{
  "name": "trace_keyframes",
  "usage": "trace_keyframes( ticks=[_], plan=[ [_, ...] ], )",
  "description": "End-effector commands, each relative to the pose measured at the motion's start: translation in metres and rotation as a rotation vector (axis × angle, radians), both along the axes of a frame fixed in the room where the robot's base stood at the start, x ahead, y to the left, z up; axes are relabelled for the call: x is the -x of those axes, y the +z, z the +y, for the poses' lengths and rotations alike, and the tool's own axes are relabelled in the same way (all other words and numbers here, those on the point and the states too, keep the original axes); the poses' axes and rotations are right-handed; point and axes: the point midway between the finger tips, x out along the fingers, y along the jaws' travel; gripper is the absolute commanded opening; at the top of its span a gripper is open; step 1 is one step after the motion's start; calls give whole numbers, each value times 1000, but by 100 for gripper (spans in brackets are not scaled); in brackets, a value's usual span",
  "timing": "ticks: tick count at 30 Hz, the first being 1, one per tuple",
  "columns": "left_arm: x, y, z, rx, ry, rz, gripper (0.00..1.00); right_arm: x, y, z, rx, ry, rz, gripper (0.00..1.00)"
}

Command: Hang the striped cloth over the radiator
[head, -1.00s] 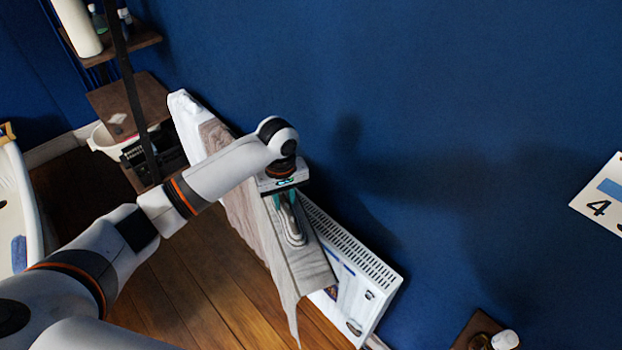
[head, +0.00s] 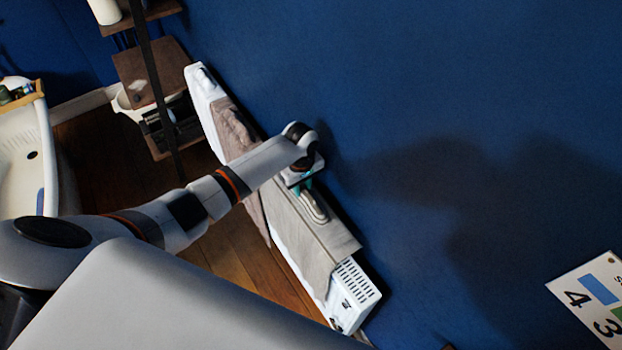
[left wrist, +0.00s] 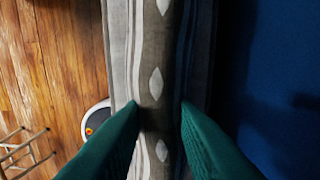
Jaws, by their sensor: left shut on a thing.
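The striped cloth (head: 318,248) is grey-beige and lies lengthwise along the top of the white radiator (head: 357,296), with part hanging down the room side. In the left wrist view the cloth (left wrist: 155,35) shows pale stripes and a row of light leaf shapes. My left gripper (head: 307,188) is above the radiator's top, close to the wall, and is shut on the cloth. Its green fingers (left wrist: 162,106) pinch a fold between them. The cloth's wall-side edge is mostly hidden. My right gripper is not in view.
The blue wall (head: 450,120) is right behind the radiator. A dark shelf unit (head: 145,70) stands beyond its far end. A white tub (head: 22,165) is at the left, with wooden floor (head: 245,258) between. A numbered poster (head: 590,300) hangs at lower right.

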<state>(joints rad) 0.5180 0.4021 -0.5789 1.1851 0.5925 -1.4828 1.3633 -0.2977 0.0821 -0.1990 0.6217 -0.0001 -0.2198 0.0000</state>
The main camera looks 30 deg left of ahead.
Motion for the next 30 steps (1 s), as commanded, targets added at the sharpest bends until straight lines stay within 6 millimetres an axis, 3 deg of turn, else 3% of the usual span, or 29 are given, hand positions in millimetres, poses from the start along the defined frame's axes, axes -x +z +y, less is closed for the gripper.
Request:
trace_keyframes(
  ticks=[11,17,30],
  plan=[
    [0,0,0,0,3,-1,0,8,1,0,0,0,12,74],
    [1,2,-1,1,2,1,0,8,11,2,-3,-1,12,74],
    [1,-37,-1,0,2,0,0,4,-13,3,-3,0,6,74]
  ],
)
